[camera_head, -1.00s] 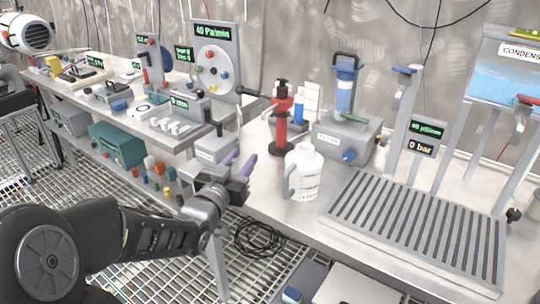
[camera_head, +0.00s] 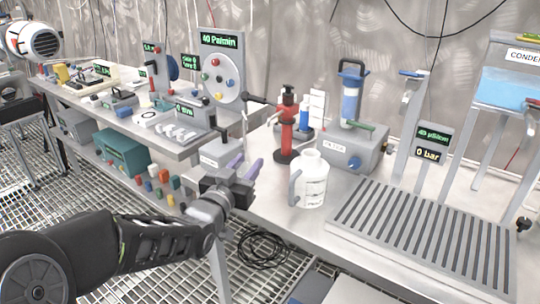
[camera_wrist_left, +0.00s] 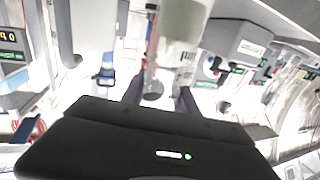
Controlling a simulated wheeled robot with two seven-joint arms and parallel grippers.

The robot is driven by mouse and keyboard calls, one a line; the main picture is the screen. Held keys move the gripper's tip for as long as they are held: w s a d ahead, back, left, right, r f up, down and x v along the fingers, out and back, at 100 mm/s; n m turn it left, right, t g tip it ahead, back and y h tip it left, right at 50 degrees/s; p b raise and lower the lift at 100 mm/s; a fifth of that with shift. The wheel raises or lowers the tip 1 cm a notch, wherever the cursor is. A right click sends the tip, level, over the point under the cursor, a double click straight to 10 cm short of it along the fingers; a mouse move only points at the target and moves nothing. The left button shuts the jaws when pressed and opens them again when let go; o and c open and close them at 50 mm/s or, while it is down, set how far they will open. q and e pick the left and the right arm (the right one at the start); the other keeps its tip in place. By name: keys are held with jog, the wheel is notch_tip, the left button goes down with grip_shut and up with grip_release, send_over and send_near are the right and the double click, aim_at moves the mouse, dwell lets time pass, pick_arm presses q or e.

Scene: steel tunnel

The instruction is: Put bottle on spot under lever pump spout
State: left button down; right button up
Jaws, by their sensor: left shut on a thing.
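The bottle (camera_head: 313,183) is a white jug with a grey side handle, upright on the steel table. My left gripper (camera_head: 247,166), with purple fingers, is to its left, on the handle side. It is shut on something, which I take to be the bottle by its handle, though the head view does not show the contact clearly. The wrist view shows the labelled bottle (camera_wrist_left: 184,68) just beyond the fingers, with the handle in line with the gap. The red lever pump (camera_head: 286,133) stands behind the bottle, with a black lever. The spot is not discernible. My right gripper is not in view.
A grey station box (camera_head: 345,152) with a blue filter stands behind the bottle. A slatted grey tray (camera_head: 332,224) fills the right of the table. A lower bench (camera_head: 190,150) with instruments lies to the left. Bare table shows around the bottle.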

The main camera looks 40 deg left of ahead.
pick_arm(q)
jog(key=x, duration=1.3)
jog(key=shift+w, duration=0.2)
jog(key=w, duration=0.1)
jog(key=w+f, duration=0.1)
jog(key=w+a, duration=0.1)
jog(key=shift+w+f, duration=0.1)
jog(key=shift+f, duration=0.2)
jog(key=shift+f, duration=0.1)
jog(key=shift+f, duration=0.1)
jog(key=c, duration=0.9)
grip_release()
jog(key=shift+c, duration=0.2)
